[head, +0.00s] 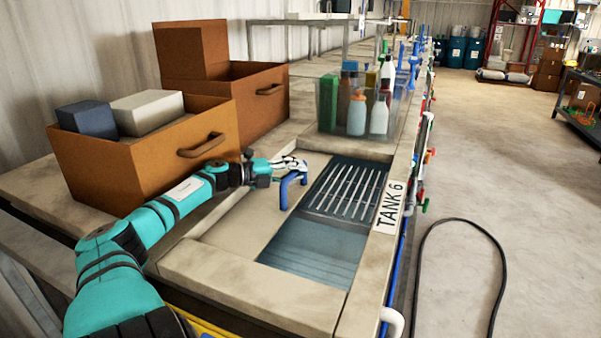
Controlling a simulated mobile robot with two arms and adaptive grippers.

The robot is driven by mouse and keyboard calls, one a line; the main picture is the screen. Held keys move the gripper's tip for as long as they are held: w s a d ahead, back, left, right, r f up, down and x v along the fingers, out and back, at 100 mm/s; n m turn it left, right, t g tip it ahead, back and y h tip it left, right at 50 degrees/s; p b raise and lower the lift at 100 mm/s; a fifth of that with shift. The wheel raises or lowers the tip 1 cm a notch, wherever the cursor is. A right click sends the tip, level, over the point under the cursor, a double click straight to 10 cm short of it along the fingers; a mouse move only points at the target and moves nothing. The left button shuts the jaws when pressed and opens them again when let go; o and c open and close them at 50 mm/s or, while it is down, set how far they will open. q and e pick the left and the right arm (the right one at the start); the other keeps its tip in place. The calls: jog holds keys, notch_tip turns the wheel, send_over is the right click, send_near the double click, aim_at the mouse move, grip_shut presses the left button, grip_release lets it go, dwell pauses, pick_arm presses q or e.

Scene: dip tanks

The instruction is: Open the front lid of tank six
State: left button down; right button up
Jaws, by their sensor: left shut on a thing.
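Tank six shows in the head view, marked by a white "TANK 6" label (388,207) on its right rim. Its opening is partly uncovered, with a dark ribbed rack (345,190) at the back and blue-grey liquid (313,250) in front. A flat beige lid panel (245,222) lies left of the opening, a blue handle (284,192) standing near its right edge. I cannot make out a seam between front and rear lids. My left gripper (297,166) is shut on the top of the blue handle. My right gripper is out of view.
Two brown boxes stand left of the tank, the nearer one (120,165) close behind my left arm. A clear bin (327,105) of bottles stands behind the tank. Valves (424,150) line the right side. A black hose (462,220) lies on otherwise clear floor nearby.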

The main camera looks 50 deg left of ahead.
pick_arm(q)
jog(key=c, duration=1.5)
grip_release()
jog(key=shift+s+f, duration=0.1)
jog(key=shift+f, duration=0.15)
jog(key=shift+a+r, duration=0.1)
